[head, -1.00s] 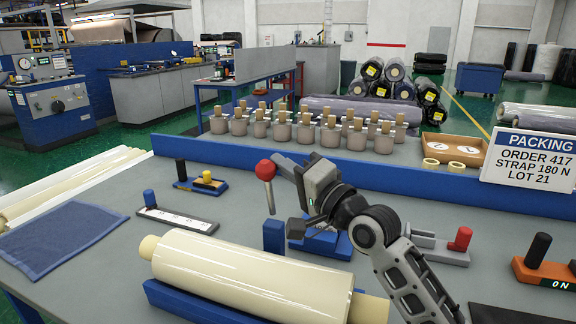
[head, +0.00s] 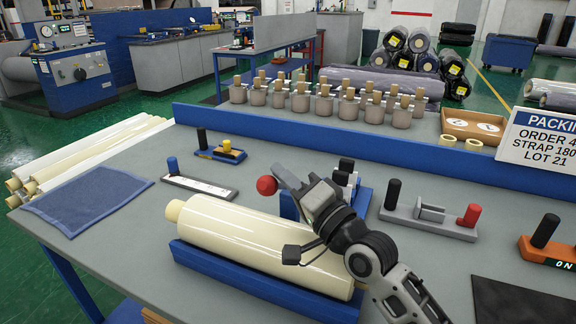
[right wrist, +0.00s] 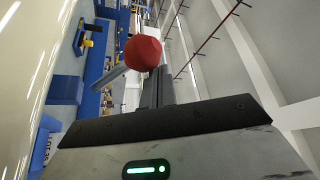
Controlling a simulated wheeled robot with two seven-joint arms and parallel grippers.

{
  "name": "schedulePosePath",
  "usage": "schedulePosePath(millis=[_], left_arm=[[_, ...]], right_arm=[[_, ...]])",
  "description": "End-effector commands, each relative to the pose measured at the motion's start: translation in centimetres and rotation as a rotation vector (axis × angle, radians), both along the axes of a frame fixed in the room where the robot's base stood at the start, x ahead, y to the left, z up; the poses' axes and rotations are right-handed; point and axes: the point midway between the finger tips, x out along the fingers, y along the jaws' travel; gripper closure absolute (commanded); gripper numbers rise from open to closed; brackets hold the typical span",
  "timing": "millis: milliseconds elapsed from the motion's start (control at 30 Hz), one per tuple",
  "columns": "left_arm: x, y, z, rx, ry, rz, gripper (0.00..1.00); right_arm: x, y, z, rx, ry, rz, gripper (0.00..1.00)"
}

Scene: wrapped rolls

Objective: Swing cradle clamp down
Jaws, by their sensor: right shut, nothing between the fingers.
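The cradle clamp's red ball knob (head: 266,186) shows just above the far side of the cream wrapped roll (head: 240,233). The roll lies in a blue cradle (head: 215,268). In the right wrist view the knob (right wrist: 142,53) is at the end of a grey lever (right wrist: 108,79), which slants toward a blue post (right wrist: 66,90). In the head view my gripper hides most of the lever. My right gripper (head: 279,177) is shut and empty, with its fingertips right at the knob; whether they touch it I cannot tell. My left gripper is out of view.
Behind my right gripper stands a blue fixture with black handles (head: 347,175). A grey fixture with black and red posts (head: 432,216) is to the right. A blue cloth (head: 88,199) lies at left.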

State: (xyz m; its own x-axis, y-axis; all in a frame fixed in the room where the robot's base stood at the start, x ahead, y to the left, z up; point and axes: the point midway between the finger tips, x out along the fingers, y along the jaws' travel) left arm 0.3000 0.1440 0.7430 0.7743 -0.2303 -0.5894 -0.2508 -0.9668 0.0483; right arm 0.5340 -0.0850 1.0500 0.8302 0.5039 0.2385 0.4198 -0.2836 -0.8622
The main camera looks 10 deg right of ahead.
Motion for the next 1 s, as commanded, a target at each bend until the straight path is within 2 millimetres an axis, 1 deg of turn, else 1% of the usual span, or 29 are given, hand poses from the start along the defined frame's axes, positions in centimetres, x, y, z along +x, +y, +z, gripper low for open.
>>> schedulePosePath(millis=[533,667,767,867,933,967,1000], left_arm=[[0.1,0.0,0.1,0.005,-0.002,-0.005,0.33],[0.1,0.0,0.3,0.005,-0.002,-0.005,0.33],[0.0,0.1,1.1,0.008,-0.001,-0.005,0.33],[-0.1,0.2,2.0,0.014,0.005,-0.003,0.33],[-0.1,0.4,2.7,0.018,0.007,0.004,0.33],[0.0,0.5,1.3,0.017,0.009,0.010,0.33],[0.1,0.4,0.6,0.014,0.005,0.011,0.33]], right_arm=[[-0.1,0.1,-0.2,0.001,-0.001,0.000,1.00],[-0.1,0.1,0.1,0.001,-0.001,0.000,1.00],[0.0,-0.2,1.1,-0.001,-0.002,0.000,1.00],[0.2,-0.6,3.0,-0.001,-0.002,0.002,1.00],[0.5,-1.0,4.7,-0.002,-0.004,0.001,1.00],[0.1,-1.5,3.3,-0.004,0.003,0.002,1.00],[-0.7,-2.2,2.1,-0.004,0.004,0.001,1.00]])
